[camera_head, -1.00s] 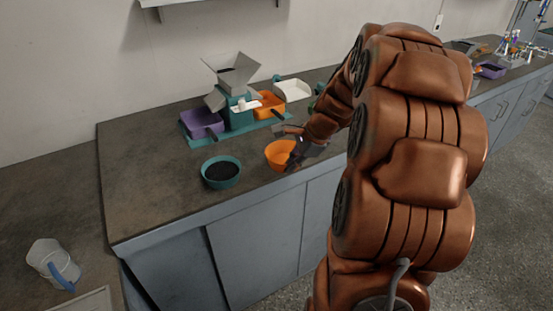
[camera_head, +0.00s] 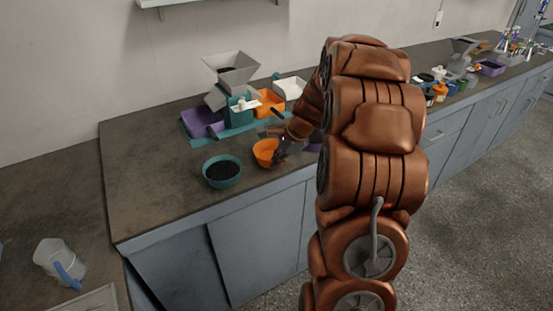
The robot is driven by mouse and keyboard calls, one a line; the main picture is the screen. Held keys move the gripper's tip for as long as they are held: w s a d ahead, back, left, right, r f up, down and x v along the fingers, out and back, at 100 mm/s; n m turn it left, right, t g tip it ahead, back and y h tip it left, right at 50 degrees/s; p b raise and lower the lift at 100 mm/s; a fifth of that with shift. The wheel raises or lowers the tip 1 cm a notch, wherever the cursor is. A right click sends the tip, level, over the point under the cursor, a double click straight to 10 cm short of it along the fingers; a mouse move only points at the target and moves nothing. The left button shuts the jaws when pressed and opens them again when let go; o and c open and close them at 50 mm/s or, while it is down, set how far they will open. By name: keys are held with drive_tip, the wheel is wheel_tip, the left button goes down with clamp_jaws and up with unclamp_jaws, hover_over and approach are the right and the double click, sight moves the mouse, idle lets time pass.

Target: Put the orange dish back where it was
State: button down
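The orange dish (camera_head: 264,153) is a round bowl near the front edge of the bench, right of a teal bowl of dark grains (camera_head: 221,171). My gripper (camera_head: 279,152) is at the dish's right side, its fingers closed on the rim. The dish looks roughly level; whether it touches the bench or hangs just above it I cannot tell. My gripper hides its right side.
Behind stands the sieve shaker with a grey hopper (camera_head: 231,68), a purple bin (camera_head: 201,122), an orange bin (camera_head: 269,103) and a white bin (camera_head: 290,88). The bench top (camera_head: 150,165) is clear at left. Several small containers stand farther right.

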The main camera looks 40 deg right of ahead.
drive_tip(key=c, duration=1.3)
unclamp_jaws()
